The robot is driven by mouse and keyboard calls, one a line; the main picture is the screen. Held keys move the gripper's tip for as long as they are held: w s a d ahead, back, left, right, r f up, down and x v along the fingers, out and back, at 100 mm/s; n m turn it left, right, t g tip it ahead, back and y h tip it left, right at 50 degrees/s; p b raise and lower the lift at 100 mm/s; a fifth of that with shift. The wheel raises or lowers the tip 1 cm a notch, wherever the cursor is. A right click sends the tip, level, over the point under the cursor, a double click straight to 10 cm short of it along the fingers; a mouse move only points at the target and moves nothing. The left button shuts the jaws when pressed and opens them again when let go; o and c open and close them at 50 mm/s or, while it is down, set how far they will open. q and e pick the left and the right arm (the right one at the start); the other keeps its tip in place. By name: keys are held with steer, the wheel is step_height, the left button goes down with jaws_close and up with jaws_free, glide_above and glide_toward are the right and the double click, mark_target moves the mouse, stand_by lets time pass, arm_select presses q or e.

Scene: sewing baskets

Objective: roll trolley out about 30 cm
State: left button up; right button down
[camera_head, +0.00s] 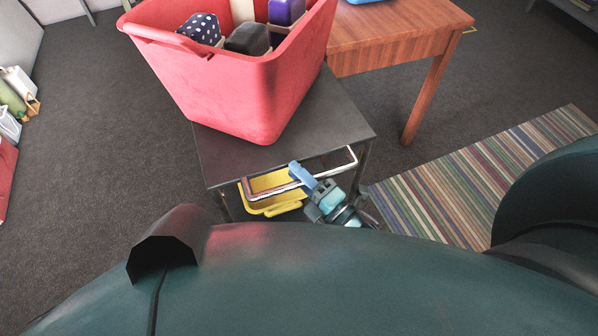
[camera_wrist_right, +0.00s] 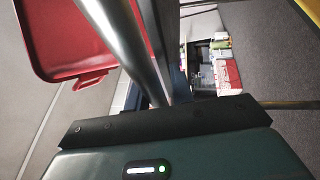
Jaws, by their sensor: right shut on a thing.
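The trolley has a dark grey top (camera_head: 335,115) and a metal push handle (camera_head: 272,190) along its near side. A large red basket (camera_head: 225,85) stands on the top, holding a navy polka-dot item, a dark item and a purple item. My right gripper (camera_head: 302,176) is shut on the handle, near its middle. In the right wrist view the handle bar (camera_wrist_right: 120,35) runs close in front of the camera, with the red basket (camera_wrist_right: 65,40) behind it. My left gripper is not in view.
A yellow bin (camera_head: 275,205) sits below the trolley top. A wooden table (camera_head: 395,40) stands close by at the back right. A striped rug (camera_head: 450,190) lies to the right. Open carpet is at the left, with several items at the far left edge.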

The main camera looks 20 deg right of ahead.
steer(key=shift+w+d+r, duration=0.1)
steer(key=shift+w+r, duration=0.05)
steer(key=shift+r, duration=0.35)
steer(key=c, duration=1.4)
jaws_free()
steer(key=shift+c, duration=0.2)
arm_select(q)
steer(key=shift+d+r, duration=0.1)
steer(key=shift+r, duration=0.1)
arm_select(e)
steer(key=shift+o, duration=0.4)
steer(key=shift+f, duration=0.1)
steer(key=shift+f, duration=0.1)
arm_select(q)
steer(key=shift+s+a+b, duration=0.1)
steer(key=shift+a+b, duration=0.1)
steer(key=shift+b, duration=0.25)
arm_select(e)
steer(key=v, duration=1.3)
steer(key=shift+f, duration=0.1)
